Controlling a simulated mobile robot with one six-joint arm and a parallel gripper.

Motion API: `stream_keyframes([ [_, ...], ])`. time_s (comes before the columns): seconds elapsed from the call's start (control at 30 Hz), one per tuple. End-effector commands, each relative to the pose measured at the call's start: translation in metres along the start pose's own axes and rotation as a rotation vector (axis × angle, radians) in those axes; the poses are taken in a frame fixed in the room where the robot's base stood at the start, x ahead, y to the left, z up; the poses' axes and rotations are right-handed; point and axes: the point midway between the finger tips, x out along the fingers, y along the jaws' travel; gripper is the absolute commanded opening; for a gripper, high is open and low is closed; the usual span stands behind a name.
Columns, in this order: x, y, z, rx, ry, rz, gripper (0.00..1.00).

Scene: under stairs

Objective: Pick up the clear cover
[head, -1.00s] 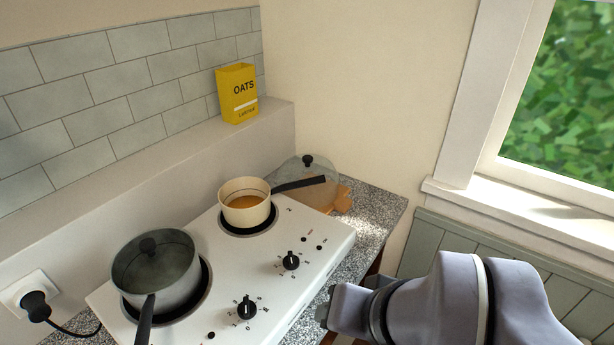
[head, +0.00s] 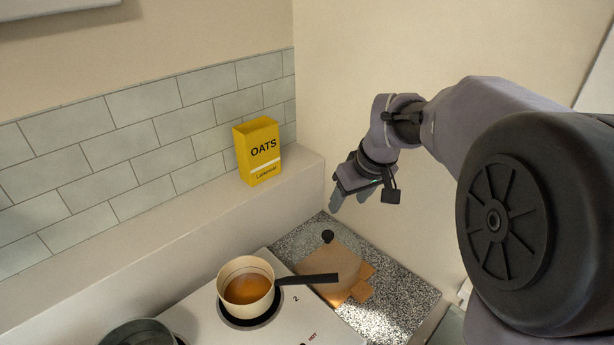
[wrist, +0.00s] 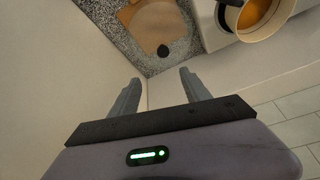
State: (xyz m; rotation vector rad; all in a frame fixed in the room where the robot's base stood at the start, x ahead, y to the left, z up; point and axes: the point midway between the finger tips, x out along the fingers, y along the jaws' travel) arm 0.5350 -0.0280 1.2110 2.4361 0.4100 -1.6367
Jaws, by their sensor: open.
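The clear cover (head: 335,243) is a see-through round lid with a black knob, lying on the granite counter over a wooden board, to the right of the hob. Its glass is faint, and the knob shows best. In the wrist view the cover (wrist: 158,24) lies beyond my fingertips, its black knob toward them. My gripper (head: 348,203) is above the back of the counter, higher than the cover and near the wall. In the wrist view my gripper (wrist: 160,78) has its two fingers spread apart with nothing between them.
A cream pan (head: 246,284) with orange liquid stands on the white hob (head: 200,318), its dark handle reaching toward the cover. A grey pot (head: 138,333) stands at front left. A yellow oats box (head: 258,152) stands on the ledge. Bare granite (head: 395,300) lies right of the board.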

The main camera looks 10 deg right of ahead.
Motion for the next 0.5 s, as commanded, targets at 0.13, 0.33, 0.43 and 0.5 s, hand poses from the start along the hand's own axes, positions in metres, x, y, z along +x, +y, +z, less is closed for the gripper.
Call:
stream_keyframes([
  [0.13, 0.044, -0.001, 0.003, -0.006, -0.005, -0.004, 0.55],
  [0.33, 0.101, 0.000, 0.003, -0.004, -0.004, -0.002, 0.55],
  [0.43, 0.117, -0.001, 0.002, -0.004, -0.002, -0.001, 0.55],
  [0.5, 0.122, -0.001, 0.002, -0.003, -0.003, -0.002, 0.55],
])
